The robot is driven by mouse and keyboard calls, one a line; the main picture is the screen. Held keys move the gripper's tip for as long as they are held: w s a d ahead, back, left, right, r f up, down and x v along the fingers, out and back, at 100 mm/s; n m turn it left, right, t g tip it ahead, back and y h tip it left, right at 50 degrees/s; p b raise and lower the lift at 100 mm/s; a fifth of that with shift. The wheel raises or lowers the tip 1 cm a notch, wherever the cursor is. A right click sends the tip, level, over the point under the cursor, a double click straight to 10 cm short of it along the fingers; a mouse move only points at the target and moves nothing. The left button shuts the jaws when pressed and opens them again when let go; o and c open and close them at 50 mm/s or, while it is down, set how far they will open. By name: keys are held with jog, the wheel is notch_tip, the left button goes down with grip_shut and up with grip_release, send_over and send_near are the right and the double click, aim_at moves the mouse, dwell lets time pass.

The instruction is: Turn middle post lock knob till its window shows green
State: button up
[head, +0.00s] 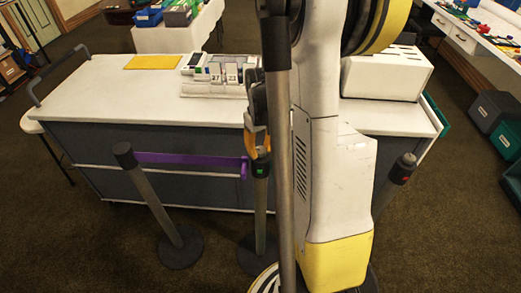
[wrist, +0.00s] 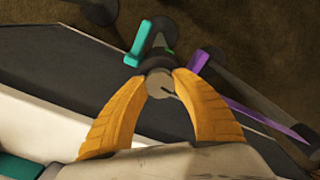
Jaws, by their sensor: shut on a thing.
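The middle post (head: 261,215) stands in front of the counter, its lower part on a dark round base. Its lock knob (wrist: 160,85) is a grey cap with a dark line on it. My gripper (head: 257,150) has orange fingers, shut on the knob from both sides; in the wrist view the fingertips (wrist: 161,76) press against it. A small window (head: 261,169) on the post head below the knob shows green. A bit of green (wrist: 171,52) also shows in the wrist view. My arm hides part of the area right of the post.
A purple belt (head: 190,160) runs from the left post (head: 150,195) to near the middle post. A right post (head: 402,168) shows a red window. A teal piece (wrist: 139,44) sticks out beside the middle post. The white-topped counter (head: 110,85) stands behind.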

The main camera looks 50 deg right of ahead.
aim_at(260, 150)
jog(key=shift+n, duration=0.5)
jog(key=o, duration=1.2)
notch_tip(260, 150, up, 12)
